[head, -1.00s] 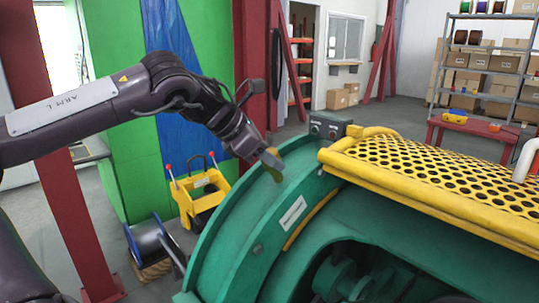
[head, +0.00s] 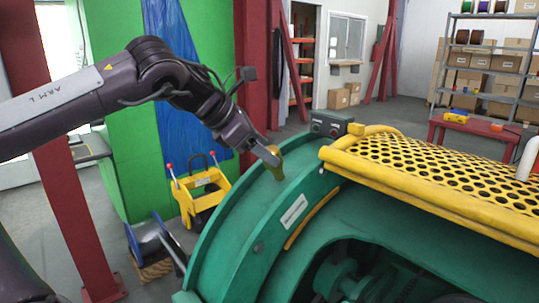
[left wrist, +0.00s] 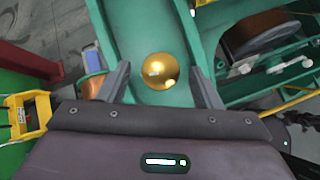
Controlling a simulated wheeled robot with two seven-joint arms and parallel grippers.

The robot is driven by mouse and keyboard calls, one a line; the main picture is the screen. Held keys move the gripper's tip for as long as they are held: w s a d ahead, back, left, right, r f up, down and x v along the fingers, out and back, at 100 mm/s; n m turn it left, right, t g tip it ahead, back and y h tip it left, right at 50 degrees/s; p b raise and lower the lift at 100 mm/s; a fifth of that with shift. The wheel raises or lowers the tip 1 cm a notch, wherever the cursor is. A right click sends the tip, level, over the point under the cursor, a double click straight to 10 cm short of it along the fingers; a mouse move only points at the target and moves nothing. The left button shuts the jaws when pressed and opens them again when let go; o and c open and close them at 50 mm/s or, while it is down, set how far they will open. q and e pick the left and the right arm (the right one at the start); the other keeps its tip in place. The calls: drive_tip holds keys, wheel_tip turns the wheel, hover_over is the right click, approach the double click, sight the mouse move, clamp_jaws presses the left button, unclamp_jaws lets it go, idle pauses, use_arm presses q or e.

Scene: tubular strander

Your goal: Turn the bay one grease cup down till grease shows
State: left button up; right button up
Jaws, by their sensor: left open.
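The brass grease cup (left wrist: 160,71) is a shiny round dome on the green rim of the machine. In the left wrist view it lies between the two grey fingers of my left gripper (left wrist: 159,78), with a gap on each side. The gripper is open and neither finger visibly touches the cup. No grease can be made out. My right gripper is not in view.
The green curved guard (head: 237,210) lies under the gripper. A yellow perforated cover (head: 440,170) and a small control box (head: 331,124) are to its right. A yellow cart (head: 200,190) and a cable reel (head: 148,238) stand left on the floor. A red post (head: 60,170) is further left.

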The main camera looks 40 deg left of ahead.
use_arm(q)
drive_tip(key=v, duration=0.5)
drive_tip(key=shift+s, duration=0.15)
